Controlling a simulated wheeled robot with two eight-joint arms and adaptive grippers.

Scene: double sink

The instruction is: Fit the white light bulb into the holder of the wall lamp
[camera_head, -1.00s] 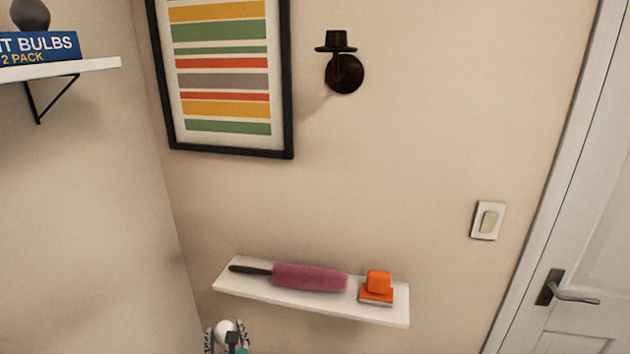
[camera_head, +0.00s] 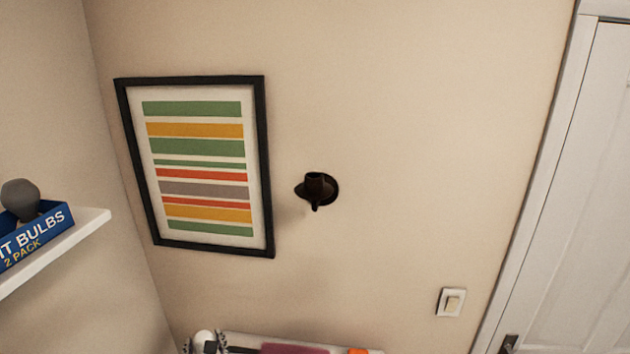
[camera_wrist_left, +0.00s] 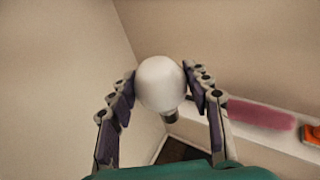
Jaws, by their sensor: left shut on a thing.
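The white light bulb (camera_wrist_left: 161,84) is between the fingers of my left gripper (camera_wrist_left: 161,88), which is shut on it. In the left wrist view its round glass faces the camera and its dark base (camera_wrist_left: 170,116) shows below. In the head view the bulb (camera_head: 204,338) and my left gripper (camera_head: 206,345) are at the bottom edge, mostly cut off. The dark wall lamp (camera_head: 318,188) is on the back wall, right of the picture, with its cup-shaped holder (camera_head: 319,181) empty and facing up. The gripper is well below and left of it. My right gripper is not in view.
A blue bulb box (camera_head: 38,236) with a grey bulb (camera_head: 20,199) stands on the left wall shelf (camera_head: 70,241). A framed striped picture (camera_head: 200,165) hangs left of the lamp. A lower shelf (camera_wrist_left: 270,140) holds a pink duster (camera_wrist_left: 262,115) and an orange object (camera_wrist_left: 312,133). The wall around the lamp is clear.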

